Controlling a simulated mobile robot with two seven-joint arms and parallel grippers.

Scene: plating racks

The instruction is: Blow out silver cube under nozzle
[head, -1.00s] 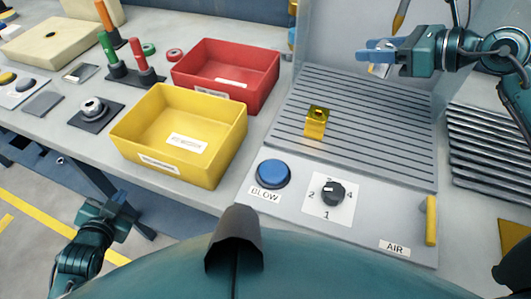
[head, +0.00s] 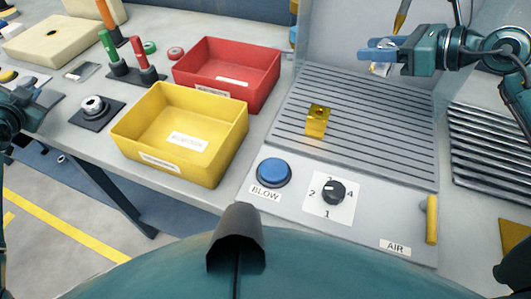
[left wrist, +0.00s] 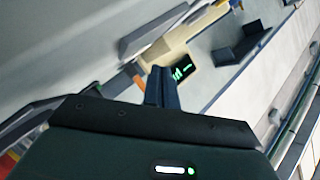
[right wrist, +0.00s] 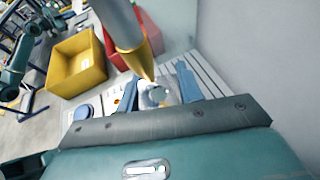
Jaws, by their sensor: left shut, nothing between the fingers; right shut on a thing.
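The silver cube (right wrist: 158,98) is held between the blue fingers of my right gripper (right wrist: 157,84), right at the brass tip of the nozzle (right wrist: 140,62) in the right wrist view. In the head view, my right gripper (head: 378,53) is above the back of the slatted grate (head: 355,110), with part of the silver cube (head: 380,69) showing below its fingers. The nozzle (head: 402,14) hangs beside it. The blue BLOW button (head: 273,173) and the numbered dial (head: 333,192) are on the front panel. My left gripper (left wrist: 160,88) is shut and empty; only its arm shows at the head view's left edge.
A yellow handle (head: 431,220) is by the AIR label. A second ribbed rack (head: 490,150) lies at right.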

